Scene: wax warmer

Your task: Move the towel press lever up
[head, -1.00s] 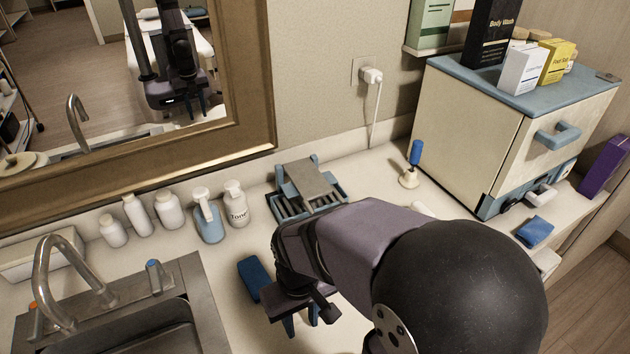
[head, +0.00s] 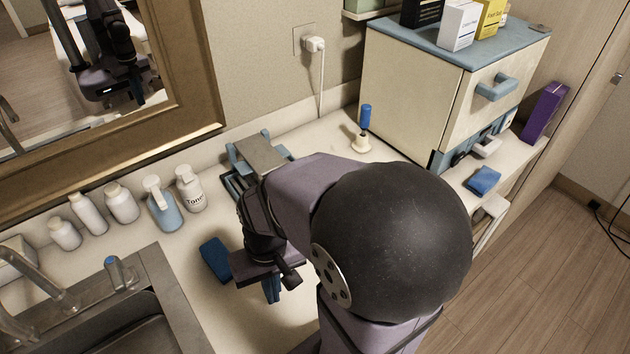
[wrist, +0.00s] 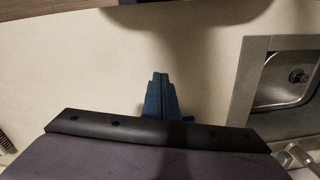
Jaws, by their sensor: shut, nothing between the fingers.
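A device with a grey plate (head: 262,150) over a blue slatted frame, which looks like the towel press, stands on the counter against the wall in the head view. My arm covers part of it, and I cannot make out its lever for certain. My gripper (head: 272,290) is nearer the camera than this device, over the counter, pointing down. In the wrist view its blue fingers (wrist: 161,76) are together with nothing between them, over bare counter.
A dark blue block (head: 215,259) lies left of my gripper. Several bottles (head: 122,202) line the wall, and a sink (head: 130,310) is at front left. A blue-handled stick in a white base (head: 363,130) stands near a cream cabinet (head: 410,95) with a blue top.

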